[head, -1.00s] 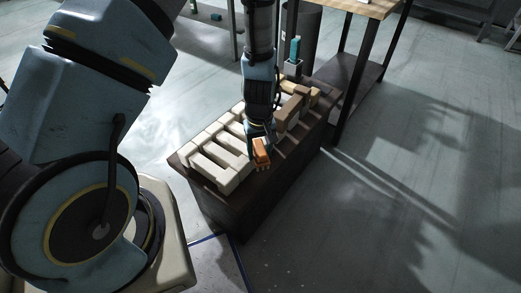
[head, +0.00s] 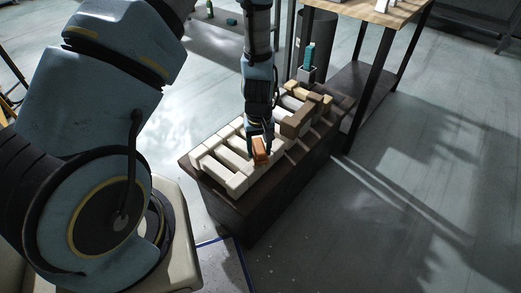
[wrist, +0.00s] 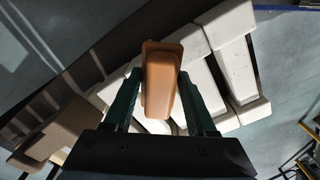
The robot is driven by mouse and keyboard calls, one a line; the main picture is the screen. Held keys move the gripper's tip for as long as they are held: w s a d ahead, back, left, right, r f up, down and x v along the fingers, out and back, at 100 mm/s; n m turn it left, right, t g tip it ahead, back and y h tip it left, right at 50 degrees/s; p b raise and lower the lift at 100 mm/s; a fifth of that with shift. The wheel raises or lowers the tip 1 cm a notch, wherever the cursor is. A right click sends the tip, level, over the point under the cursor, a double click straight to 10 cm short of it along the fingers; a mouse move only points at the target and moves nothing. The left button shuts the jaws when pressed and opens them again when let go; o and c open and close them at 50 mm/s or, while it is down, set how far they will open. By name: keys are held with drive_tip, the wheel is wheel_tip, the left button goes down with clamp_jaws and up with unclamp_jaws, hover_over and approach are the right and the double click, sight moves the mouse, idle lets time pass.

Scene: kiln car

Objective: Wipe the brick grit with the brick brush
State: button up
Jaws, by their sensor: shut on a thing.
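The brick brush (head: 260,150) is an orange-brown block, held over the near side of the kiln car among the pale bricks. My gripper (head: 260,142) is shut on it. In the wrist view the brush (wrist: 160,80) sits between the two dark green fingers of my gripper (wrist: 162,95), with pale bricks behind it. I cannot tell whether the brush touches the bricks or the car. I cannot make out any brick grit; part of the surface behind the brush and gripper is hidden.
The dark kiln car (head: 235,213) carries several pale bricks (head: 234,160) and tan bricks (head: 297,124). A teal-handled thing stands in a small grey holder (head: 307,74) at the far end. A wood-topped table (head: 399,11) stands behind. The floor at right is clear.

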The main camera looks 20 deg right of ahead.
drive_tip(key=w+a, duration=0.2)
drive_tip(key=w, duration=0.1)
drive_tip(key=shift+w, duration=0.2)
idle(0.5)
drive_tip(key=shift+w+d, duration=0.4)
drive_tip(key=shift+d, duration=0.35)
drive_tip(key=shift+w+d, duration=0.4)
drive_tip(key=shift+d, duration=0.35)
drive_tip(key=shift+w+d, duration=0.4)
drive_tip(key=shift+d, duration=0.35)
drive_tip(key=shift+s+d+p, duration=0.2)
drive_tip(key=shift+s+d, duration=0.15)
drive_tip(key=shift+s, duration=0.25)
drive_tip(key=shift+s+d+p, duration=0.25)
drive_tip(key=shift+s+d, duration=0.05)
drive_tip(key=shift+s, duration=0.35)
drive_tip(key=shift+s+d+p, duration=0.2)
drive_tip(key=shift+s+d, duration=0.15)
drive_tip(key=shift+s, duration=0.25)
drive_tip(key=shift+s, duration=0.1)
drive_tip(key=s+d, duration=0.2)
drive_tip(key=s, duration=0.1)
drive_tip(key=shift+s+p, duration=0.25)
drive_tip(key=shift+p, duration=0.15)
